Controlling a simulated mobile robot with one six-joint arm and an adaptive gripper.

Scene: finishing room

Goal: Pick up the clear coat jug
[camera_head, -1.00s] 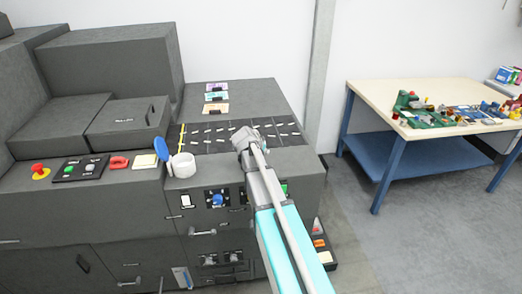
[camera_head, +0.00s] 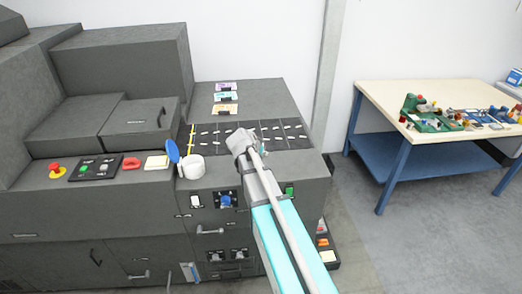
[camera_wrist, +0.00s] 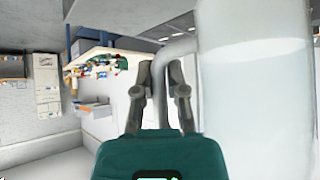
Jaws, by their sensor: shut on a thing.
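The clear coat jug (camera_wrist: 255,95) is a large, whitish, see-through container with a curved pale handle, filling much of the right side of the wrist view. My gripper (camera_wrist: 157,80) has its dark fingers on either side of the handle and is shut on it. The jug's top and bottom are cut off by the wrist picture. I cannot make out the jug in the head view, where my pale and turquoise arm reaches over the front of the grey machine and mostly hides the gripper.
A grey machine (camera_head: 90,215) fills the left. A white pot (camera_head: 191,168) with a raised blue lid stands on its front ledge, left of my arm. A pale-topped workbench (camera_head: 375,98) with several coloured parts stands at right.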

